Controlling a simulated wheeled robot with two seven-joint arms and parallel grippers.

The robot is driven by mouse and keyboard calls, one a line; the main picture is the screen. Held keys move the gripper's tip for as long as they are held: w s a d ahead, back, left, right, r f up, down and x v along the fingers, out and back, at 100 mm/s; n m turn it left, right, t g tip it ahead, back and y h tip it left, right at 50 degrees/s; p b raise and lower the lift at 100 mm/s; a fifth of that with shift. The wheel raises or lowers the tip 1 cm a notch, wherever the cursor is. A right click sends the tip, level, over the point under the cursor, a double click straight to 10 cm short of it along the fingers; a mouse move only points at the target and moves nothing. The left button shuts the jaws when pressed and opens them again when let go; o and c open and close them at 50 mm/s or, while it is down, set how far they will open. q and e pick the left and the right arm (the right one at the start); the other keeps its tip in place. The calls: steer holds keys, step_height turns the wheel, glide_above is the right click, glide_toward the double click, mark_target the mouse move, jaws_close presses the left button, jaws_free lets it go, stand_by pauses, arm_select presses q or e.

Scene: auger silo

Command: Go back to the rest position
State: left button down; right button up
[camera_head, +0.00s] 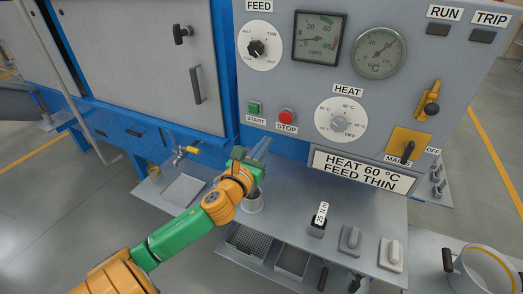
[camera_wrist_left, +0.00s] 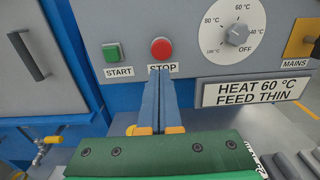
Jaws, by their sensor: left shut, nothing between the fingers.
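My left gripper (camera_head: 262,150) is shut and empty in front of the grey control panel (camera_head: 300,95), below the stop button. In the left wrist view its blue fingers (camera_wrist_left: 159,92) lie together, with their tips overlapping the lower edge of the STOP label; I cannot tell whether they touch the panel. The red stop button (camera_head: 287,116) is just above the tips, and the green start button (camera_head: 255,107) is to its left. My right gripper is in neither view.
A shelf (camera_head: 300,215) below the panel carries a pale cup (camera_head: 253,204), partly behind my arm, a block marked 25 Nm (camera_head: 319,222) and grey pieces (camera_head: 350,239). A brass tap (camera_head: 186,150) is at left. A pot (camera_head: 480,268) stands at lower right.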

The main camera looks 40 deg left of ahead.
arm_select(q)
steer(key=s+d+f+n+g, duration=0.4)
steer(key=s+f+n+g, duration=0.2)
steer(key=s+f+n, duration=0.6)
steer(key=s+d+f+n+g+h, duration=0.4)
steer(key=s+d+f+n+g, duration=0.7)
steer(key=n, duration=0.9)
steer(key=s+f+t, duration=0.2)
steer(key=s+f, duration=0.2)
steer(key=f, duration=1.2)
steer(key=s+a+f+m+g, duration=0.1)
steer(key=s+f, duration=0.9)
steer(key=s, duration=0.2)
steer(key=shift+g, duration=0.3)
steer(key=c, duration=1.6)
jaws_free()
steer(key=shift+s+a, duration=0.1)
